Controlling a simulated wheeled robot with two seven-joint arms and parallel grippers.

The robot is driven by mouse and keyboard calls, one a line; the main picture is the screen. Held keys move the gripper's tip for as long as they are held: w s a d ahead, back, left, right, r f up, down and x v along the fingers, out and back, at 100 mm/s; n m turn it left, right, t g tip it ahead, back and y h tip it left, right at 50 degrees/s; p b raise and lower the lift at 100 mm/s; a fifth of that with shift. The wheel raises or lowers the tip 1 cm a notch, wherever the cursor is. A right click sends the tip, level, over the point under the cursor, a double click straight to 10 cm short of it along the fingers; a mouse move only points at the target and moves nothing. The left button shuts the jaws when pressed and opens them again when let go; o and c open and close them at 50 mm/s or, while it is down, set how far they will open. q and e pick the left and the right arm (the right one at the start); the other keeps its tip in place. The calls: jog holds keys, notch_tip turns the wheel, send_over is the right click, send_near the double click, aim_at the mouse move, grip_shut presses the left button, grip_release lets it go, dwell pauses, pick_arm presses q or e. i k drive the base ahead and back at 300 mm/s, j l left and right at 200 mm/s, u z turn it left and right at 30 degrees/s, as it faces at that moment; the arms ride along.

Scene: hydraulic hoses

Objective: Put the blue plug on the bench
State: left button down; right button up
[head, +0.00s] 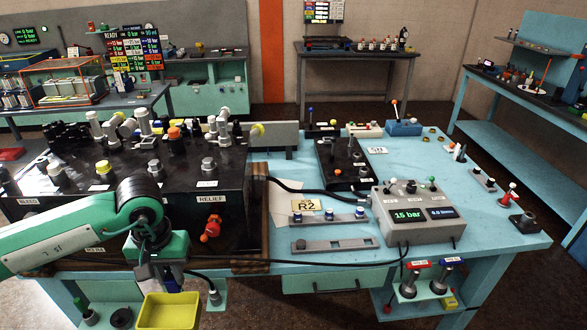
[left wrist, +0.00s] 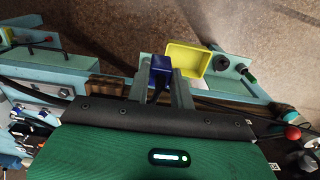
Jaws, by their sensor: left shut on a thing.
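In the left wrist view, a blue plug (left wrist: 160,70) sits between the fingertips of my left gripper (left wrist: 164,84), which is shut on it. In the head view my left gripper (head: 162,278) points down in front of the bench's near edge, just above and behind a yellow tray (head: 168,312). The tray also shows just beyond the fingertips in the left wrist view (left wrist: 205,62). The light blue bench (head: 480,240) has bare top at its right. My right gripper is not in view.
A black manifold block (head: 230,205) with valves fills the bench's left side. A grey box reading 15 bar (head: 415,215), a black valve panel (head: 345,165), an R2 card (head: 305,205) and two metal rails (head: 335,245) stand right of it. A black hose crosses the front.

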aim_at(481, 225)
jog(key=i+l+z, duration=0.15)
jog(key=z, duration=0.3)
jog(key=i+l+z, duration=0.2)
jog(key=z, duration=0.25)
jog(key=i+z, duration=0.25)
jog(key=z, duration=0.2)
jog(key=i+j+z, duration=0.15)
jog(key=i, duration=1.05)
jog(key=l, duration=0.1)
